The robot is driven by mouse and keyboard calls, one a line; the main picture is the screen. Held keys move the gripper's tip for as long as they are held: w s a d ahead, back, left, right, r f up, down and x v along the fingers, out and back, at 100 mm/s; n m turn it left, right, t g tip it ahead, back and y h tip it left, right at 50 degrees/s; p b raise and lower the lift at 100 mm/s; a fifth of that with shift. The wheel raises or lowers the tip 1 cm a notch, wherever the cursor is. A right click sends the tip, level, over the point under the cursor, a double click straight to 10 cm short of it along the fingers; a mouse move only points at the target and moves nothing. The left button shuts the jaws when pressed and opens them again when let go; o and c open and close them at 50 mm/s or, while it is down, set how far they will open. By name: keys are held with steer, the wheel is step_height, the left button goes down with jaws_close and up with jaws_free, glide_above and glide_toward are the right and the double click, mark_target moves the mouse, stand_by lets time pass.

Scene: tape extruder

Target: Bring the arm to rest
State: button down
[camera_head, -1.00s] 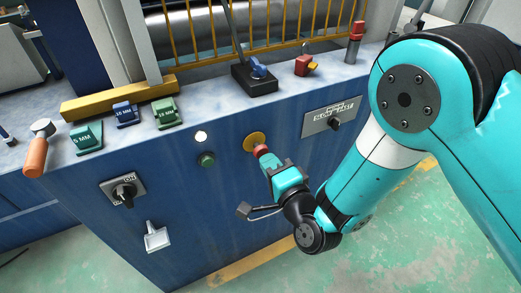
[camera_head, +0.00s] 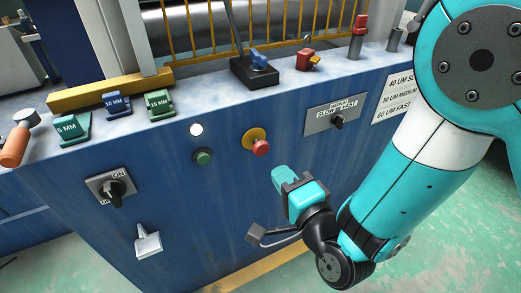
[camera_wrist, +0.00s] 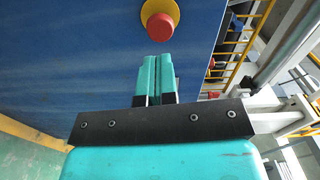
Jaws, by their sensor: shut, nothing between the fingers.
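My gripper (camera_head: 282,176) is teal and hangs in front of the blue machine's front panel (camera_head: 225,215). In the wrist view its two fingers (camera_wrist: 155,62) lie together, shut and empty. The red emergency button (camera_head: 262,148) on its yellow base is on the panel, up and left of the fingertips in the head view. In the wrist view the red button (camera_wrist: 160,27) is just beyond the fingertips, with a small gap showing.
A green button (camera_head: 204,157), a lit white lamp (camera_head: 196,130), an ON switch (camera_head: 115,193) and a speed dial (camera_head: 337,122) are on the panel. Blocks marked in MM (camera_head: 118,104) and an orange-handled tool (camera_head: 14,147) lie on the ledge. Green floor is open at right.

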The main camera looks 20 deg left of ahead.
steer(key=shift+w+r, duration=0.1)
steer(key=w+d+r+n+g+h, duration=0.2)
steer(key=d+r+n+g+h, duration=0.1)
steer(key=d+r+n+g, duration=0.4)
steer(key=s+d+r+n+g+h, duration=0.2)
steer(key=s+d+r+n+h, duration=0.1)
steer(key=s+d, duration=0.5)
steer(key=s+d+r+n+g+h, duration=0.35)
steer(key=s+d, duration=0.25)
steer(key=d, duration=0.4)
step_height(320, 180, up, 26)
steer(key=p, duration=2.6)
steer(key=shift+d+t, duration=0.2)
steer(key=shift+t, duration=0.15)
steer(key=shift+w, duration=0.1)
